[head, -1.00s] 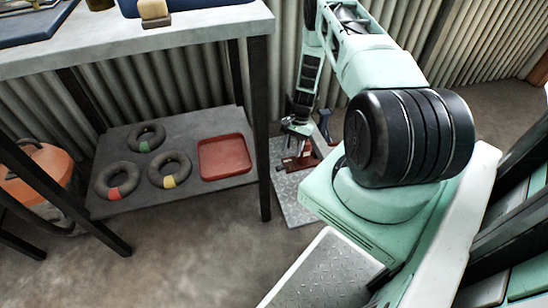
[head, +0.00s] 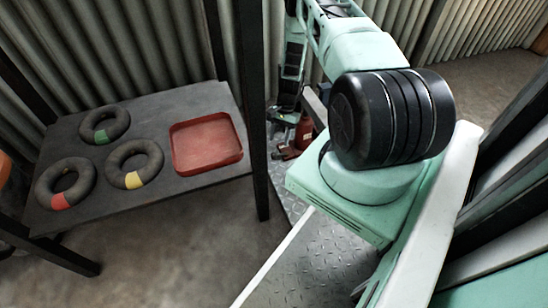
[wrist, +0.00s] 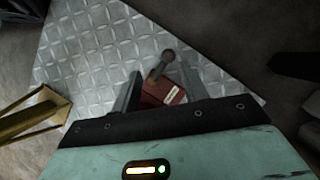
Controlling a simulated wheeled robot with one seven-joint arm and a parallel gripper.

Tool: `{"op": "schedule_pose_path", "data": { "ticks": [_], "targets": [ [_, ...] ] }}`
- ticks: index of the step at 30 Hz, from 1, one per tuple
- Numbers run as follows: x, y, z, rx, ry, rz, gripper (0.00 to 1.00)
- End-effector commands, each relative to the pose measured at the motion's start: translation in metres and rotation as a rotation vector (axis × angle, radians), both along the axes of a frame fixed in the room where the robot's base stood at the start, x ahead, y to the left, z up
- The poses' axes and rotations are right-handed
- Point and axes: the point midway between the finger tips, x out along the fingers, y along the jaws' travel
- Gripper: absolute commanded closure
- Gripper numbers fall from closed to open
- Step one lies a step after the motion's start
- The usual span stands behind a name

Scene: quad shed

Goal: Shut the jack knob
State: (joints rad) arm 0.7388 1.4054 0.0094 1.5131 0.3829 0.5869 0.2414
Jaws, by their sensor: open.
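The jack is a red body (wrist: 163,92) with a pale label, on a metal tread plate. Its knob (wrist: 167,56) is a dark rounded end on a short stem, tilted up and right in the wrist view. My gripper (wrist: 160,69) is open, with one finger on each side of the stem and body in that view. A gap shows on both sides, and I see no grip on the knob. In the head view, red parts of the jack (head: 303,134) show beside my arm. The fingers are hard to make out there.
The tread plate (wrist: 90,50) surrounds the jack. A yellow-brown frame (wrist: 32,112) lies left in the wrist view.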

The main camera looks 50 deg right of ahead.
Motion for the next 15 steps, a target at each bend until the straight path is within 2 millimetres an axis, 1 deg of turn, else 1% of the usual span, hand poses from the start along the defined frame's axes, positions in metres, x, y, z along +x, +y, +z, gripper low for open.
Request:
{"op": "schedule_pose_path", "data": {
  "ticks": [1, 8, 11, 15],
  "targets": [
    [0.000, 0.000, -0.010, -0.001, 0.000, 0.000, 0.56],
    [-0.002, 0.000, -0.017, 0.000, 0.002, -0.001, 0.56],
    [-0.003, 0.004, -0.026, 0.000, 0.003, -0.001, 0.56],
    [-0.004, 0.011, -0.044, 0.001, 0.002, -0.001, 0.56]
  ]
}}
